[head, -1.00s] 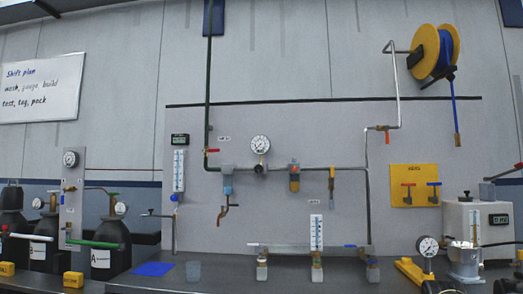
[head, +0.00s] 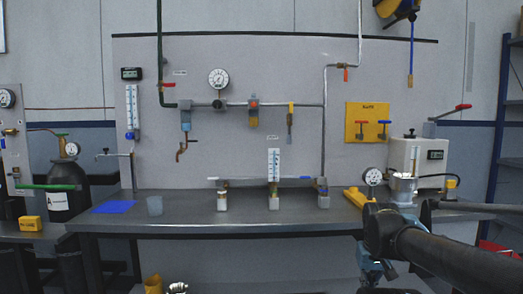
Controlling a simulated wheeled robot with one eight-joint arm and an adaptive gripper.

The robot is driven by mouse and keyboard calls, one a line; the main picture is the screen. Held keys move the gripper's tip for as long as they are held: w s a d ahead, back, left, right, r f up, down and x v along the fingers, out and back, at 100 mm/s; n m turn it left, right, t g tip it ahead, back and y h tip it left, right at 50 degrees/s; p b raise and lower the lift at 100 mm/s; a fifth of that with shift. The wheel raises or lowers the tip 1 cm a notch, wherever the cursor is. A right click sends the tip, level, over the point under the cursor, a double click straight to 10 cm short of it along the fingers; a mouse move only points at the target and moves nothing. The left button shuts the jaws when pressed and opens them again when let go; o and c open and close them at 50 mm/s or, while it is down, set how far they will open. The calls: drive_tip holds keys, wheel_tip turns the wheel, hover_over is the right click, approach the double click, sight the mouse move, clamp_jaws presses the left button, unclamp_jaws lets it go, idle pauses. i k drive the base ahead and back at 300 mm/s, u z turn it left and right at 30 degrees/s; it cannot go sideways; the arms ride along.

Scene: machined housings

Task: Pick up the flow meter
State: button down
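Two upright white gauges with marked scales could be the flow meter; I cannot tell which. One gauge (head: 132,112) is fixed on the left of the grey panel. The other gauge (head: 273,165) stands upright at the middle of a horizontal bar (head: 250,183) over the bench, with a pale block below it. My dark arm (head: 440,255) reaches in from the lower right, in front of the bench and well to the right of both gauges. Its far part bends down towards the bottom edge. No gripper fingers can be made out.
The grey bench (head: 250,226) has free room along its front. A yellow-based dial gauge (head: 373,177) and a white machine (head: 418,162) are at right. A black cylinder (head: 68,195) stands left.

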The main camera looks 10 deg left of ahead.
sight(273, 154)
drive_tip(key=z, duration=1.05)
drive_tip(key=k, duration=1.1)
drive_tip(key=u, duration=0.95)
drive_tip(key=i, duration=1)
drive_tip(key=z, duration=0.05)
